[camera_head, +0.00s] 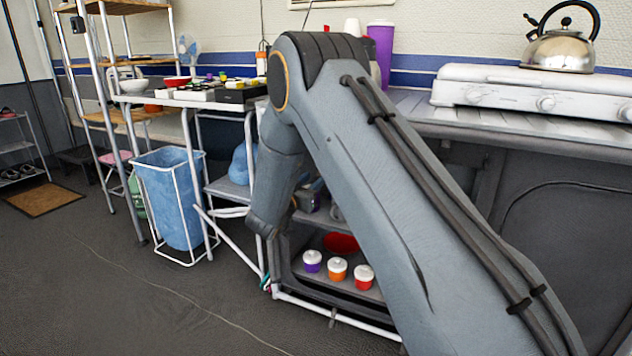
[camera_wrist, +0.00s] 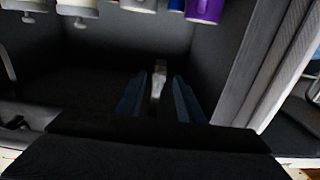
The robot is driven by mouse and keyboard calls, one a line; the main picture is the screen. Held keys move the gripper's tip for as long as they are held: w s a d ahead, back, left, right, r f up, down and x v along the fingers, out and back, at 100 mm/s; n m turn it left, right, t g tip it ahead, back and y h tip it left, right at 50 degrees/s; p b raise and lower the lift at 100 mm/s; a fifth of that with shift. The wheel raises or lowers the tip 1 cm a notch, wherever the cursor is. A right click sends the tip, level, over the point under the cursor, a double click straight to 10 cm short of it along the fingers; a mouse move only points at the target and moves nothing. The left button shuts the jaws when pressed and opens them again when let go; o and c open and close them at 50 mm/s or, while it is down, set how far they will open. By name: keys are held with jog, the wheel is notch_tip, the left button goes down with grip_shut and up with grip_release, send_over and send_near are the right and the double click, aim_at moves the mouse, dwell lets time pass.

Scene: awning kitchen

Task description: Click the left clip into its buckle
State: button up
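In the wrist view, the two dark blue fingers of my gripper (camera_wrist: 158,98) stand apart. A narrow pale grey piece (camera_wrist: 158,78) shows between them, with a dark gap on each side. It may be a clip or strap end, but it is too dark and small to tell. I cannot tell how far it is from the fingertips. In the head view, my gripper is hidden behind my arm. Small teal and pink bits (camera_head: 265,283) show at the shelf's lower left corner; I cannot tell what they are. No buckle can be made out clearly.
A low shelf unit (camera_head: 310,294) holds purple, orange and red jars with white lids and a red bowl (camera_head: 340,243). A blue bin (camera_head: 172,205) stands left. A stove (camera_head: 545,92) with a kettle (camera_head: 562,52) sits on the counter.

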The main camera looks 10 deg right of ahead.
aim_at(318, 175)
jog(key=shift+b+x, duration=0.4)
jog(key=shift+x, duration=1.25)
grip_shut()
